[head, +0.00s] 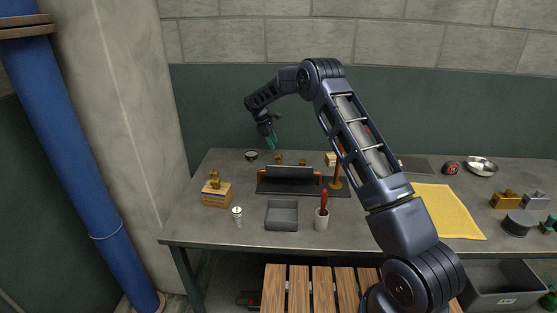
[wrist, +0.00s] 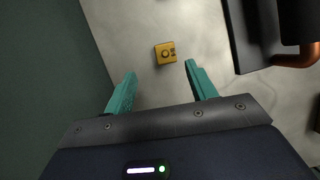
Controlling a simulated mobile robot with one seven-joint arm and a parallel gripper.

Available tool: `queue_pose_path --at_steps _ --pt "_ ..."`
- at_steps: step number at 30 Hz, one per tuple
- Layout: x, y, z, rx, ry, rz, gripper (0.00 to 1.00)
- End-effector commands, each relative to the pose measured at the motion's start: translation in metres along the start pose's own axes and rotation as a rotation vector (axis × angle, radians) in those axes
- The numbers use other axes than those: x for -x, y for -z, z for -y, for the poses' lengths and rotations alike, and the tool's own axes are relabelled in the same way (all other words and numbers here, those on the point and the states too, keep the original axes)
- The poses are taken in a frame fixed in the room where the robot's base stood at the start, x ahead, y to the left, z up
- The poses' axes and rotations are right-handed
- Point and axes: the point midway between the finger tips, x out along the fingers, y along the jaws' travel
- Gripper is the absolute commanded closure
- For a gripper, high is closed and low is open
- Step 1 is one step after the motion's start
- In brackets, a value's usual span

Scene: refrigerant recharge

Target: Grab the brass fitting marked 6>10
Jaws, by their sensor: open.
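My gripper (wrist: 161,70) is open and empty, its two teal fingers spread and pointing down at the table. In the wrist view a small square brass fitting (wrist: 165,53) lies on the table just beyond the fingertips, roughly in line with the gap. It has a round hole and small dark marks that I cannot read. In the head view my gripper (head: 270,143) hangs above the back of the table. Two small brass pieces, a left one (head: 278,158) and a right one (head: 302,162), stand below it. I cannot tell which is marked 6>10.
A round dark item (head: 251,155) is left of the brass pieces. A grey tray (head: 282,225) and a cup (head: 321,223) stand in front.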

Motion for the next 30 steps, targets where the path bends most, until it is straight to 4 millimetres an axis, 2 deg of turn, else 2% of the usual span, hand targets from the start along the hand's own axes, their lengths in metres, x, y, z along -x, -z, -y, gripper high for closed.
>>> queue_pose_path --at_steps 3,13,21,30 --pt "-0.019 -0.001 0.000 0.000 0.002 0.001 0.44" --pt "-0.042 0.000 0.004 -0.001 0.001 0.000 0.44" --pt "-0.077 0.000 0.008 -0.001 0.001 0.001 0.44" --pt "-0.083 0.001 0.008 -0.001 0.000 -0.001 0.46"
